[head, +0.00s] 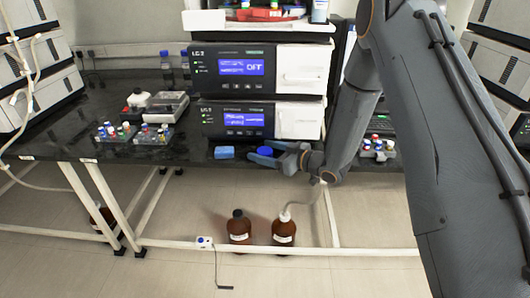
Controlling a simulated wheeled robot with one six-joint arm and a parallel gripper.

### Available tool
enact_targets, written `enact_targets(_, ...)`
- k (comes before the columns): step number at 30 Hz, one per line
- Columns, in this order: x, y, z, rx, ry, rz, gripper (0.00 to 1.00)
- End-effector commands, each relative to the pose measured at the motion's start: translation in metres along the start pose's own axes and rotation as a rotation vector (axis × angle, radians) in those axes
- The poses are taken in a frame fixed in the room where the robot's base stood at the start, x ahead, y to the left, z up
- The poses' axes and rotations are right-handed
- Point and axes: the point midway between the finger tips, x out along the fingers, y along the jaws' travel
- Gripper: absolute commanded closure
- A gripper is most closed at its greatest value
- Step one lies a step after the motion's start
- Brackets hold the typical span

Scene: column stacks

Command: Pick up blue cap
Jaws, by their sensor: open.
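The blue cap (265,150) lies near the front edge of the dark bench, below the stacked instruments. My gripper (264,152) reaches in from the right, and its open fingers are on either side of the cap in this view. I cannot tell whether the fingers touch the cap. Part of the cap is hidden by the fingers.
The instrument stack (262,119) stands right behind. Brown bottles (239,228) stand on the floor below.

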Motion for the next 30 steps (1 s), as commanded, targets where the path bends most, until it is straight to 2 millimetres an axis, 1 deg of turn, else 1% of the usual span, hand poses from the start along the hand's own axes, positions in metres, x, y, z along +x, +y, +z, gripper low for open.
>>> enact_targets(3,-0.0002,0.0001,0.0001,0.0,0.0,0.0,0.35)
enact_targets(4,-0.0002,0.0002,0.0001,0.0,0.0,0.0,0.38)
enact_targets(8,-0.0004,0.0002,0.0,0.0,0.0,0.0,0.6)
enact_targets(9,-0.0004,0.0002,0.0,0.0,0.0,0.0,0.67)
enact_targets(11,-0.0004,0.0002,0.0,0.0,0.0,0.0,0.76)
enact_targets(20,-0.0006,0.0003,-0.0003,0.0,0.0,0.001,0.77)
enact_targets(26,-0.0012,-0.0001,-0.0042,0.0,0.0,0.0,0.77)
enact_targets(30,-0.0049,0.0007,-0.006,0.001,0.0,-0.001,0.77)
